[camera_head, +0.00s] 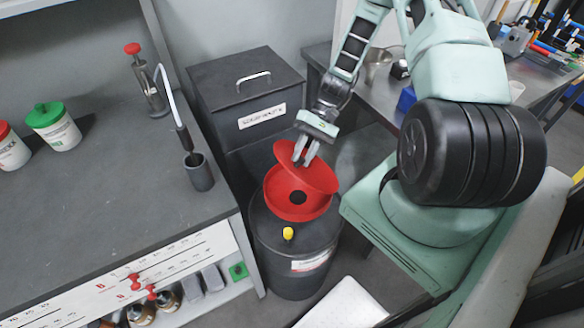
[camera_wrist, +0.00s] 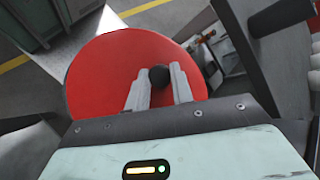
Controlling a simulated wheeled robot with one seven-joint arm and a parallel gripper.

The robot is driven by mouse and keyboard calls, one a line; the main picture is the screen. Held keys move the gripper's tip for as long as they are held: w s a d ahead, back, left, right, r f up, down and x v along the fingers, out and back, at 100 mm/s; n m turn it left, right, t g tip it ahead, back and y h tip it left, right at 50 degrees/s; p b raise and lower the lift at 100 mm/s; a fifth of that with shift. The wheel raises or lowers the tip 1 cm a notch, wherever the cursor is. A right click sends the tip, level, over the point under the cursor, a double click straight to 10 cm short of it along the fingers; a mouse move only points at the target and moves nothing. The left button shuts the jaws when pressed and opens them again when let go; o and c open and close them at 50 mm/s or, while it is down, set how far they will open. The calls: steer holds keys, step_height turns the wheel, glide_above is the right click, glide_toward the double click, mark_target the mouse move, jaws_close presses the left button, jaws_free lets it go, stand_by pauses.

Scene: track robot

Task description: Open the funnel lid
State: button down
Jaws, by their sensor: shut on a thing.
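A red funnel (camera_head: 284,207) sits on top of a black drum (camera_head: 290,247). Its round red lid (camera_head: 318,172) is tilted up at an angle, so the dark hole in the funnel's middle shows below it. My gripper (camera_head: 305,160) is at the lid's upper side, with its fingers shut on the lid's knob. In the wrist view the red lid (camera_wrist: 105,75) fills the middle, and its black round knob (camera_wrist: 159,76) is between the two fingers of my gripper (camera_wrist: 158,90). The far side of the lid's hinge is hidden.
A yellow cap (camera_head: 288,233) is on the drum's front top. A dark box with a handle (camera_head: 245,85) stands behind it. A grey workbench (camera_head: 110,200) with bottles and a holder is at the left. Another table (camera_head: 385,95) is at the back right.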

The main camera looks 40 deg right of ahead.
steer(key=s+d+r+n+y+b, duration=0.1)
steer(key=s+d+r+y+b, duration=0.1)
steer(key=d+y, duration=0.4)
steer(key=shift+d+r+n+b, duration=0.3)
steer(key=shift+d+r+b, duration=0.55)
steer(key=shift+d, duration=0.95)
steer(key=c, duration=1.2)
jaws_free()
steer(key=shift+c, duration=0.2)
step_height(320, 180, up, 10)
steer(key=b, duration=0.1)
